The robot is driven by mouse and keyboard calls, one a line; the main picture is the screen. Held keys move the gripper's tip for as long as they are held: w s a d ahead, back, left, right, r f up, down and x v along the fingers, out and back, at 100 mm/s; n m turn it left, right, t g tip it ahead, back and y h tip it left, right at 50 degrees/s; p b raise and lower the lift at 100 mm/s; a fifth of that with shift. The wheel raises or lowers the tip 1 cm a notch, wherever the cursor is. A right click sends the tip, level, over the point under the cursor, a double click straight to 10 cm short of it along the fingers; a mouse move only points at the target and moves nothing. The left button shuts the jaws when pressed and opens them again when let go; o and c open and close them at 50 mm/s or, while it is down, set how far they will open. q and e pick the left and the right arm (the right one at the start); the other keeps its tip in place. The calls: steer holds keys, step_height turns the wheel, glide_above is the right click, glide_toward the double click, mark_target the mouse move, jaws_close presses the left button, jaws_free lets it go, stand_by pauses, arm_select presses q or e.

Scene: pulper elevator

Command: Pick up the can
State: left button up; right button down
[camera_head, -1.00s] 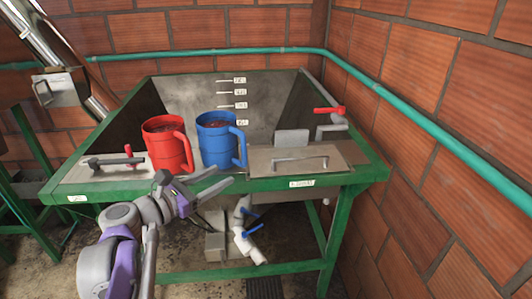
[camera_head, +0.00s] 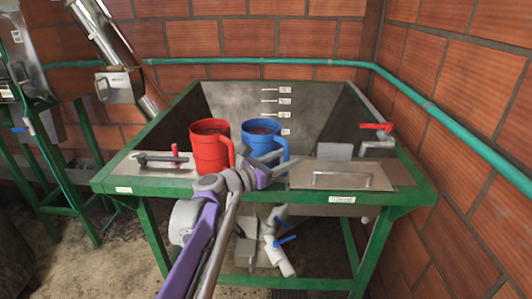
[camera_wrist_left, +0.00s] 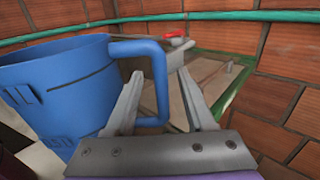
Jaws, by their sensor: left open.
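Contact with the handle cannot be told. The lower front of the blue can is partly hidden by my gripper in the head view. My right gripper is not in view.
The green table frame (camera_head: 250,190) has a metal hopper (camera_head: 230,100) behind the cans. A flat plate with a handle (camera_head: 343,175) lies to the right, a red-handled valve (camera_head: 376,127) beyond it. A black lever (camera_head: 155,159) lies left. Brick walls close the back and right.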

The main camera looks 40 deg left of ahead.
arm_select(q)
steer(key=shift+w, duration=0.1)
jaws_close()
stand_by(1.4)
